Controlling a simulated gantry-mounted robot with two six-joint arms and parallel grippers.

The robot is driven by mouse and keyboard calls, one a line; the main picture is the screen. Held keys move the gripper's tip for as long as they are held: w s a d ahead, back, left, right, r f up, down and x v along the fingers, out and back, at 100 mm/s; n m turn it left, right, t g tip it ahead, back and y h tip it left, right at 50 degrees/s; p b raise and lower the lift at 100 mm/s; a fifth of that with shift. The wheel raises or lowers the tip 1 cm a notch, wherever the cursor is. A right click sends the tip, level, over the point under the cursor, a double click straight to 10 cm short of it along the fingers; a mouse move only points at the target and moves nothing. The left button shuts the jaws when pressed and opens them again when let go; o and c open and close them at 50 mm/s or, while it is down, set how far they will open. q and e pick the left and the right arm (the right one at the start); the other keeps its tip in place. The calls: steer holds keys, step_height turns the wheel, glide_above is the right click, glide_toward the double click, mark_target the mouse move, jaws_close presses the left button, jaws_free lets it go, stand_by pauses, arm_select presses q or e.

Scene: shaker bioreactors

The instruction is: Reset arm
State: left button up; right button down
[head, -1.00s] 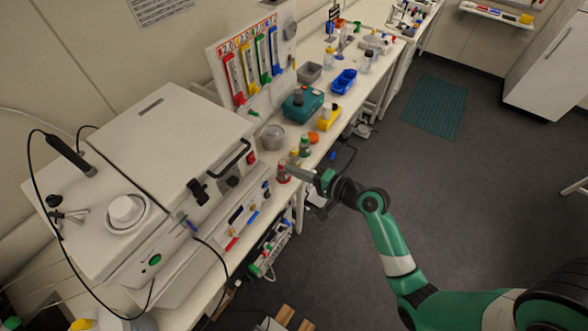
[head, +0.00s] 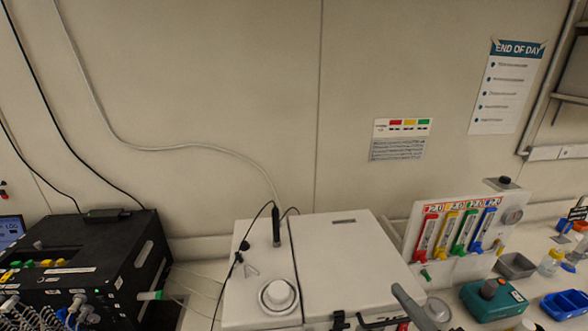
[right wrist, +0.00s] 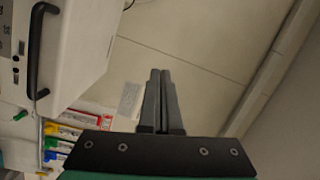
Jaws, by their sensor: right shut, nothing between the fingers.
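My right gripper (head: 408,302) shows at the bottom of the head view as grey fingers pointing up and left, in front of the white shaker's (head: 358,262) lower right part. In the right wrist view its two dark fingers (right wrist: 160,90) lie together, shut and empty, with the wall behind them. The rest of my right arm is out of the head view. My left gripper is not in view.
The shaker's black handle (right wrist: 40,50) is left of the fingers in the right wrist view. A rack panel with coloured holders (head: 460,233), a teal device (head: 493,300) and a blue tray (head: 566,304) stand right. A black unit (head: 90,265) stands left.

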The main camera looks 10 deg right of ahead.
steer(key=s+a+r+n+t+y+p, duration=0.1)
steer(key=s+a+r+n+t, duration=0.15)
steer(key=r, duration=0.75)
steer(key=s+a+r+n+t+y+p, duration=0.1)
steer(key=a+r+n, duration=0.3)
steer(key=r, duration=0.6)
steer(key=s+a+r+n+t+y, duration=0.1)
steer(key=a+r+n+t, duration=0.2)
steer(key=r, duration=0.7)
steer(key=s+d+r+n+t+h, duration=0.2)
steer(key=s+r+n+h, duration=0.1)
steer(key=s+r+h, duration=0.2)
step_height(320, 180, up, 3)
steer(key=shift+s+d+t, duration=0.35)
steer(key=shift+s+d, duration=0.05)
steer(key=shift+s, duration=0.85)
